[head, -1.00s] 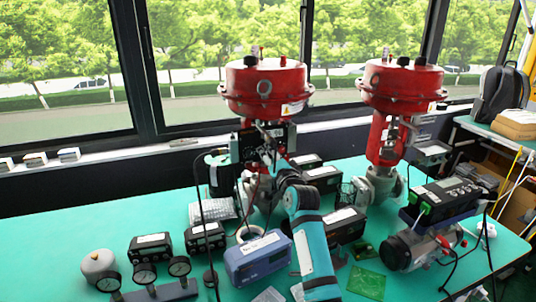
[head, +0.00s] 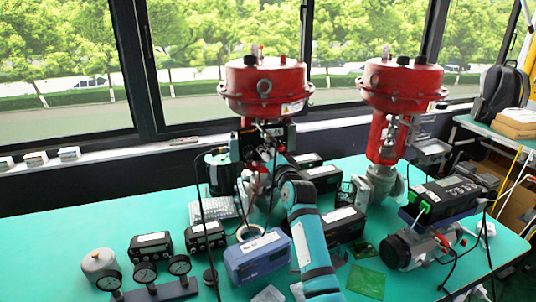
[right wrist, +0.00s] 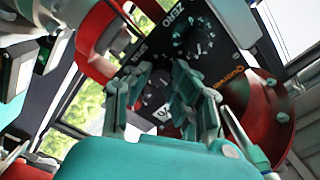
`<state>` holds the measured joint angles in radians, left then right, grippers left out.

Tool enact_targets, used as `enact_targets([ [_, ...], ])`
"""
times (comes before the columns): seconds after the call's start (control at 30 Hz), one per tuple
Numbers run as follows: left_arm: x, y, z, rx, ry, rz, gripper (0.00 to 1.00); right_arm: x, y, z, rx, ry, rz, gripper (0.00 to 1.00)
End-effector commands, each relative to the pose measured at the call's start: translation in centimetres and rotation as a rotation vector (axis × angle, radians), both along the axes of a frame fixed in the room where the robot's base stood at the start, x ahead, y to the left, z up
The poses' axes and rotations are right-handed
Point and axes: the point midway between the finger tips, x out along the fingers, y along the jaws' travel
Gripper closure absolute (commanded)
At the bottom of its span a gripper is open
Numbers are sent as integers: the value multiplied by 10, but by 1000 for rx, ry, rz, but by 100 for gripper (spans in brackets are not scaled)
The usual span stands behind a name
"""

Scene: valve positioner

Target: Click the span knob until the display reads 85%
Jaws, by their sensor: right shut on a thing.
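The dark positioner face fills the top of the right wrist view, with a ZERO knob (right wrist: 198,46) and the span knob (right wrist: 154,88) beside the SPAN lettering. My right gripper (right wrist: 158,78) is shut on the span knob, with one finger on each side of it. My left gripper is not in view.
Two red actuators (head: 265,88) (head: 403,85) stand on the teal table (head: 60,245). A blue box (head: 258,257), several black devices and a row of gauges (head: 145,273) crowd the front. A black cable hangs left of my arm. The table's left side is clear.

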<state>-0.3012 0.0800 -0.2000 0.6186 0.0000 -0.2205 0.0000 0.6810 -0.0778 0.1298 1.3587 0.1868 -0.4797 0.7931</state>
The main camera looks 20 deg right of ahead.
Motion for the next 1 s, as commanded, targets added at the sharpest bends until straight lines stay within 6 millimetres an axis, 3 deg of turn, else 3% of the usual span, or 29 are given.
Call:
enact_targets([
  [0.27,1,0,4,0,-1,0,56,0,-1,1,-55,-1,0,100],
  [1.0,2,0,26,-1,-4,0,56,0,0,1,-484,-16,0,100],
])
